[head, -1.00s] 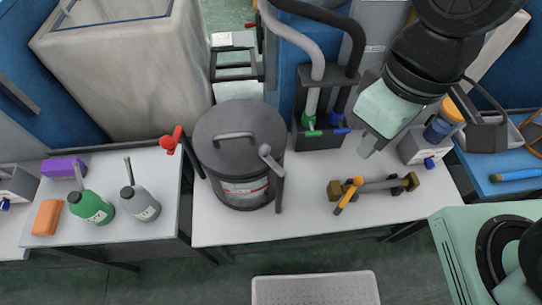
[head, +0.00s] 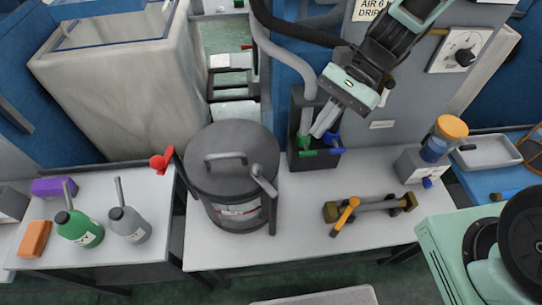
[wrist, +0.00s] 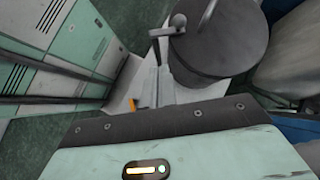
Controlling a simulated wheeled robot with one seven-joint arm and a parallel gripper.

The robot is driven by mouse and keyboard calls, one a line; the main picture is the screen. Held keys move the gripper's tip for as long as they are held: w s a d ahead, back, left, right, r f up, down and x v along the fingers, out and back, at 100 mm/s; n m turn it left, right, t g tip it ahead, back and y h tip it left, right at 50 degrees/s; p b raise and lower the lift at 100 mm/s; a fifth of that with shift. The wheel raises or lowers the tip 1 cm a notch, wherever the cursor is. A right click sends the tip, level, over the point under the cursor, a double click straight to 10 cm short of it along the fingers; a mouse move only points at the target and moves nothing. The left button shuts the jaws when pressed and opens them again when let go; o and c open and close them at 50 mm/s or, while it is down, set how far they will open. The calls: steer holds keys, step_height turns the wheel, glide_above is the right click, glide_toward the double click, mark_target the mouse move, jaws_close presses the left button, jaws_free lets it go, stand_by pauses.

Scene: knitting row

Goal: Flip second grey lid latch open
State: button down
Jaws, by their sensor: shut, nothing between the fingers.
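A dark grey lidded pot (head: 231,170) stands on the white bench, its lid handle (head: 226,158) on top. A grey lever latch with a round knob (head: 264,180) is on the pot's right side, its knob end leaning over the lid rim. A second lever, with a red handle (head: 163,162), sticks out on the pot's left. In the wrist view the pot (wrist: 220,45) and the grey latch (wrist: 165,30) lie beyond my fingers. My gripper (head: 322,130) is shut and empty, above and to the right of the pot, apart from the latch.
A holder (head: 312,160) with hoses and green and blue clips stands right of the pot, close to my fingers. A brass-ended valve with an orange handle (head: 345,216) lies on the bench (head: 290,235). Bottles (head: 80,230) stand on the left table.

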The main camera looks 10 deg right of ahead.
steer(key=w+f+m+y, duration=0.1)
steer(key=w+d+f+m, duration=0.1)
steer(key=w+m, duration=0.1)
steer(key=shift+w+f+y, duration=0.1)
steer(key=shift+w+y, duration=0.05)
steer(key=shift+y, duration=0.25)
steer(key=p, duration=0.2)
glide_toward(263, 179)
step_height(263, 179, down, 3)
steer(key=shift+s+a+p, duration=0.2)
steer(key=shift+a+p, duration=0.25)
steer(key=shift+a, duration=1.6)
